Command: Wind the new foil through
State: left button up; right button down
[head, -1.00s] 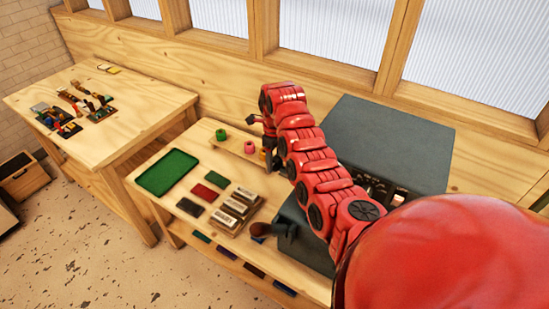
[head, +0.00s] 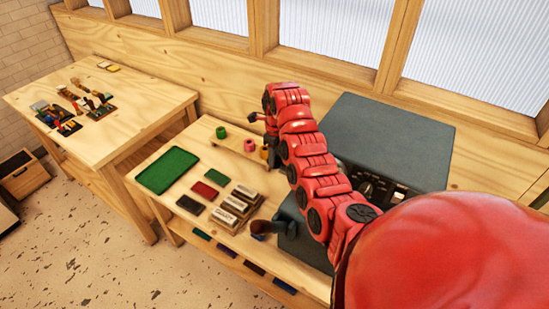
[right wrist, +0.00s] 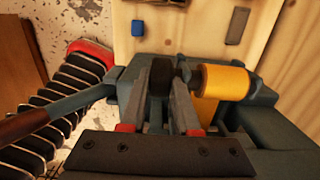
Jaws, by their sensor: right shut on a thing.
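In the right wrist view a gold foil roll (right wrist: 224,82) sits on a blue-grey machine (right wrist: 272,122), with gold foil hanging below it. My right gripper (right wrist: 170,78) is shut on a dark part of the machine just left of the roll. The exact shape of that part is hard to make out. A lever with a brown handle (right wrist: 25,124) sticks out to the left. In the head view my red right arm hides the gripper and much of the machine (head: 300,238); a grey curved lever (head: 272,228) shows at its left. My left gripper is out of view.
The bench also holds a green tray (head: 168,171), flat coloured pads (head: 203,191), lettered blocks (head: 232,207) and a large grey box (head: 400,130). A second table (head: 110,135) stands left.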

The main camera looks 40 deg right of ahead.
jog(key=shift+s+f+t+y, duration=0.15)
jog(key=shift+s+t+y, duration=0.15)
jog(key=shift+t, duration=0.4)
jog(key=shift+d+t+y, duration=0.1)
jog(key=shift+t+y, duration=0.3)
jog(key=shift+t, duration=0.5)
jog(key=c, duration=0.6)
grip_release()
jog(key=shift+c, duration=0.2)
jog(key=shift+w, duration=0.1)
jog(key=shift+w+g+h, duration=0.15)
jog(key=shift+g+h, duration=0.25)
jog(key=shift+g, duration=0.6)
jog(key=shift+w+r+g+h, duration=0.2)
jog(key=shift+g+h, duration=0.1)
jog(key=shift+g, duration=0.4)
jog(key=shift+s, duration=0.1)
